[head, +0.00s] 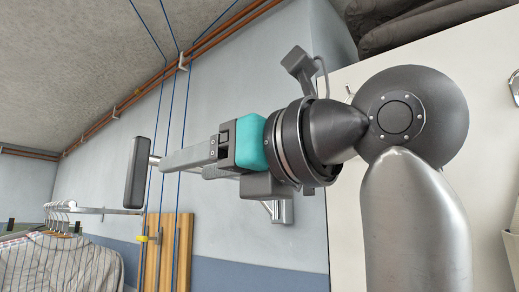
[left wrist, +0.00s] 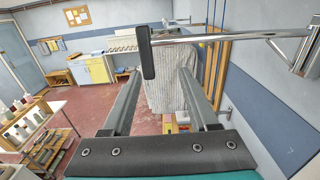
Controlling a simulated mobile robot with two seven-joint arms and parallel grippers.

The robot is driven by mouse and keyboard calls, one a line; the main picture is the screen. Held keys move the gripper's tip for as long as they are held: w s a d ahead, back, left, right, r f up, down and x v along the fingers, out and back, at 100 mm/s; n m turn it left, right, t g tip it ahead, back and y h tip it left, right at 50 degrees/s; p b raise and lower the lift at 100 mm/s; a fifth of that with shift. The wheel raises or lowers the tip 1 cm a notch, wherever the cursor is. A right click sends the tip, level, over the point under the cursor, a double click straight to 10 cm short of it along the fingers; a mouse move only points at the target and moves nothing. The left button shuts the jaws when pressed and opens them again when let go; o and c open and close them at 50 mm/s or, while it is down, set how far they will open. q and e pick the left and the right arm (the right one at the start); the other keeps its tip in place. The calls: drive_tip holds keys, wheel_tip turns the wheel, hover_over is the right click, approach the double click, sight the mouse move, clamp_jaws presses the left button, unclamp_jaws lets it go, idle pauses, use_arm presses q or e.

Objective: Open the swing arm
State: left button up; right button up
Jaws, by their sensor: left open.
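The swing arm is a chrome bar (left wrist: 215,37) running from a wall bracket (left wrist: 308,52) at the right of the left wrist view to a dark upright grip (left wrist: 147,52). In the head view the dark grip (head: 134,173) stands left of my left gripper (head: 163,163), and the bracket (head: 283,211) shows below my wrist. My left gripper is open, with its two fingers apart in the left wrist view (left wrist: 159,75). The grip and bar appear just beyond the fingertips; I cannot tell whether they touch. Most of the bar is hidden in the head view. My right gripper is not in view.
Striped shirts (head: 60,262) hang on a rail at the lower left of the head view. Wooden boards (head: 168,255) stand by the wall, with blue lines in front. A shelf with bottles (left wrist: 30,120) is at the left wrist view's left; red floor lies between.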

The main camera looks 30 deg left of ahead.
use_arm(q)
drive_tip(key=s+d+p, duration=0.1)
drive_tip(key=d+p, duration=0.1)
drive_tip(key=d, duration=0.7)
drive_tip(key=shift+s, duration=0.3)
drive_tip(key=shift+a, duration=0.1)
drive_tip(key=shift+p, duration=0.4)
